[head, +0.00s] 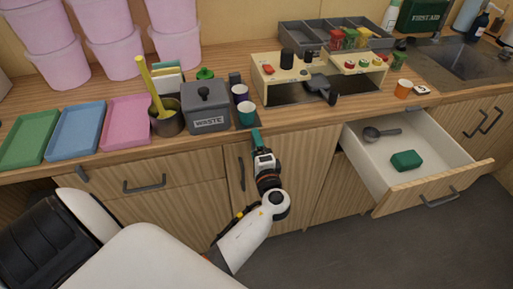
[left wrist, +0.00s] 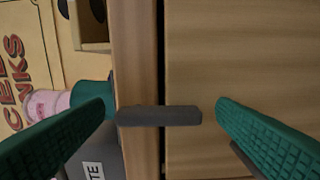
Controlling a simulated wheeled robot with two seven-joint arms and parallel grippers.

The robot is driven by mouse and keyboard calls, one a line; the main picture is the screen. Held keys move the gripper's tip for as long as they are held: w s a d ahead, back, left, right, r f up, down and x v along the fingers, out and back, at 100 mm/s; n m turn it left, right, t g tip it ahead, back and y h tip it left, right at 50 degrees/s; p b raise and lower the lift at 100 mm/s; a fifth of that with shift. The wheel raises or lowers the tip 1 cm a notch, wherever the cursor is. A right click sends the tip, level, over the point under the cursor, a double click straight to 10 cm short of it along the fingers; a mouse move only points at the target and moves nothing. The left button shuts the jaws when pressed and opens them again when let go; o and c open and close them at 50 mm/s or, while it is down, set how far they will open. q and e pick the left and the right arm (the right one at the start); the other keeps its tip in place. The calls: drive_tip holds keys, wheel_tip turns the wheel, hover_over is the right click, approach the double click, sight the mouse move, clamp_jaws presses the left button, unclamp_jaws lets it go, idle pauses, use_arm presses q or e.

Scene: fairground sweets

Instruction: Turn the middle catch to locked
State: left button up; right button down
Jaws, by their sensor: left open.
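The middle catch (left wrist: 160,116) is a short dark grey bar in the left wrist view. It lies across the dark gap between the wooden counter edge (left wrist: 136,60) and the cabinet front (left wrist: 245,60). My left gripper (left wrist: 161,108) is open, with one green finger on either side of the catch, apart from it. In the head view my left gripper (head: 256,138) is at the counter's front edge and hides the catch. Another dark catch (head: 81,174) is at the left, above a closed drawer. My right gripper is out of view.
An open drawer (head: 358,165) at the right holds a ladle (head: 381,133) and a green block (head: 406,160). Cups (head: 246,114) and a grey waste bin (head: 206,106) stand on the counter close behind my left gripper. The floor in front is clear.

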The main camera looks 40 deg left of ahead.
use_arm(q)
drive_tip(key=b+v, duration=0.3)
drive_tip(key=v, duration=0.9)
